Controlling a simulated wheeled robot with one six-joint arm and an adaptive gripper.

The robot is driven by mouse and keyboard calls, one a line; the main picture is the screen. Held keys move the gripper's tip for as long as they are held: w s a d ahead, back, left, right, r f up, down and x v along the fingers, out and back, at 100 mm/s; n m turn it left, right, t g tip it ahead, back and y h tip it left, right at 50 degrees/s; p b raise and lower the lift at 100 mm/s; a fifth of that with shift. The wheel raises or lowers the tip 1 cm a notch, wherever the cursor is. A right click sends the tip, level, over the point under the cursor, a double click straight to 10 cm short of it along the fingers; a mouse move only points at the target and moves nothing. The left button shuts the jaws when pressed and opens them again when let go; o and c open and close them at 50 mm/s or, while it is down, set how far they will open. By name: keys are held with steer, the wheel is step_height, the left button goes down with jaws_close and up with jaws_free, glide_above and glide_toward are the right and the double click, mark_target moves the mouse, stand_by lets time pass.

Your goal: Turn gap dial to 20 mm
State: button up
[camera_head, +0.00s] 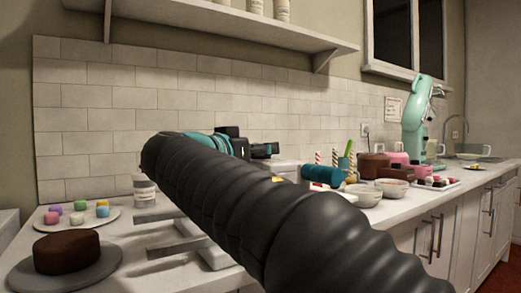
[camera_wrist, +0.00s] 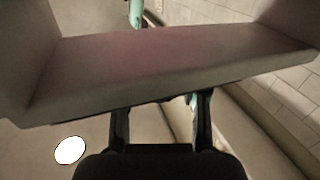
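No gap dial or scale can be made out in either view. A broad pale, pinkish-grey slab with raised sides (camera_wrist: 180,62) fills the upper wrist view, very close to the camera. My gripper (camera_wrist: 161,106) has its two dark fingers spread apart, with nothing seen between them; the slab hides what lies past the tips. In the head view my dark arm crosses the middle and my gripper (camera_head: 268,150) shows small beyond it, over the counter near the wall. Grey metal bars (camera_head: 182,246) stick out left from under my arm, their other ends hidden.
On the counter (camera_head: 385,213), a chocolate cake on a grey stand (camera_head: 105,279), a plate of coloured sweets (camera_head: 52,224) and a jar (camera_head: 144,190) stand left. Bowls (camera_head: 363,195), pink and brown items and a mint mixer (camera_head: 416,120) stand right. A shelf (camera_head: 240,25) hangs above.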

steer(key=shift+m+g+h, duration=0.4)
steer(key=shift+h, duration=0.1)
steer(key=m+g+h+p, duration=0.1)
steer(key=m+g+h, duration=0.1)
steer(key=g, duration=0.1)
steer(key=shift+w+r+h, duration=0.1)
steer(key=shift+h, duration=0.3)
steer(key=shift+m+g+h+p, duration=1)
steer(key=shift+m+g+p, duration=0.25)
steer(key=shift+m+g, duration=0.4)
steer(key=shift+g, duration=0.25)
steer(key=o, duration=1.2)
steer(key=shift+c, duration=0.2)
